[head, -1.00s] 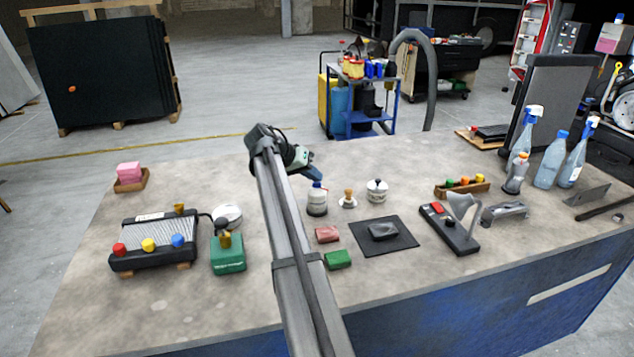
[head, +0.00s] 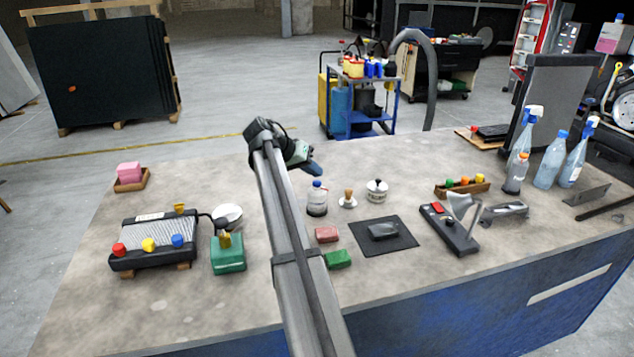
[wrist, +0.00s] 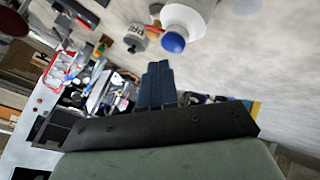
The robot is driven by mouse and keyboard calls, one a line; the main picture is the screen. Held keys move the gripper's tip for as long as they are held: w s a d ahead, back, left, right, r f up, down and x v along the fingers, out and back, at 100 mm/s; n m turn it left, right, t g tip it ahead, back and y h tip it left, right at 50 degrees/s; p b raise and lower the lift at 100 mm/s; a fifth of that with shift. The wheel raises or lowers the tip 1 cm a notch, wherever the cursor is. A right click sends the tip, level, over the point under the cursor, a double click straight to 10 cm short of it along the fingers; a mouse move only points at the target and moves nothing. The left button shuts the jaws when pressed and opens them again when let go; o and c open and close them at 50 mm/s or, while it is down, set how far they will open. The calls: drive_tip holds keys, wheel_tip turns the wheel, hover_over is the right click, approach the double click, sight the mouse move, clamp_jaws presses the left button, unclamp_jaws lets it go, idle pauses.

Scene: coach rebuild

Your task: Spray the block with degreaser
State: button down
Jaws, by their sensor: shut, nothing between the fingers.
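A dark grey block (head: 383,230) lies on a black square mat (head: 370,246) in the middle of the bench in the head view. Two bottles with white-and-blue spray heads, one at the left (head: 520,150) and one at the right (head: 575,160), stand at the bench's right end. A capped bottle (head: 549,162) stands between them. I cannot read which holds degreaser. My gripper (head: 315,168) is shut and empty above the back of the bench, far left of the spray bottles. Its dark blue fingers (wrist: 157,85) are together in the wrist view.
A small blue-capped bottle (head: 317,200) stands close below my gripper. A lidded pot (head: 377,190), red block (head: 327,234), green block (head: 338,259) and black lamp stand (head: 450,230) share the bench. A dark panel (head: 555,95) rises behind the spray bottles.

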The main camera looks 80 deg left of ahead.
sight(314, 182)
drive_tip(key=shift+r, duration=2.65)
